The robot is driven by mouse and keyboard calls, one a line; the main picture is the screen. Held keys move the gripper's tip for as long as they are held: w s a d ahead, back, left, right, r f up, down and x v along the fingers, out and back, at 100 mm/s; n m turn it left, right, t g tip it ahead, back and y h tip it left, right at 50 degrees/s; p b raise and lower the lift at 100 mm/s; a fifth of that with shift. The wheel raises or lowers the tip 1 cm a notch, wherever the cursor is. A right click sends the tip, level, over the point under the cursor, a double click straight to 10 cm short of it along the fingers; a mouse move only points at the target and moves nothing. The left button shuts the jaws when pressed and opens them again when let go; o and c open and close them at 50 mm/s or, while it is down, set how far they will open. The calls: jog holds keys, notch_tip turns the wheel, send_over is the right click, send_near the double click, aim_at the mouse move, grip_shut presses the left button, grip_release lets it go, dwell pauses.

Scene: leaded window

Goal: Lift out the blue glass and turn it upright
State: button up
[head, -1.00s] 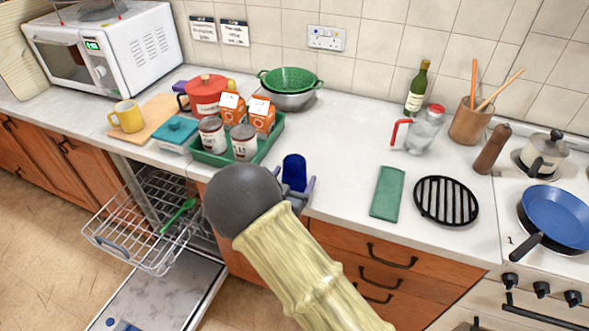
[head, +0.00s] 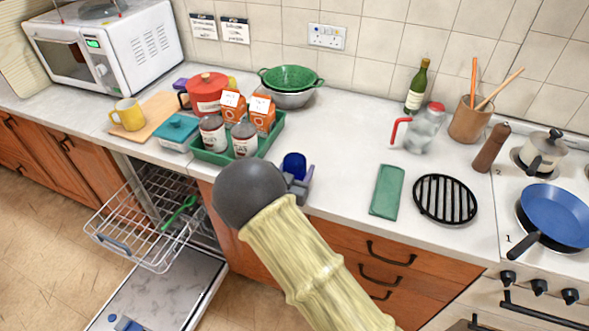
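The blue glass (head: 294,164) shows in the head view just beyond my wrist, over the front edge of the worktop. My gripper (head: 296,180) is at the glass, with a grey finger showing against its right side. It appears shut on the glass. My dark round wrist joint hides the rest of the gripper and the glass's lower part. The glass looks tilted; I cannot tell exactly which way its mouth points.
The dishwasher is open, its wire rack (head: 150,225) pulled out with a green utensil (head: 178,214) in it. A green tray (head: 268,146) with jars and cartons stands behind my gripper. Clear worktop lies right of the glass, before a green cloth (head: 387,191) and black trivet (head: 445,198).

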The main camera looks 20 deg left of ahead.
aim_at(297, 155)
jog(key=c, duration=0.3)
jog(key=shift+r, duration=0.1)
notch_tip(297, 155, up, 10)
jog(key=shift+f+b, duration=0.1)
jog(key=shift+b, duration=0.4)
dwell(0.5)
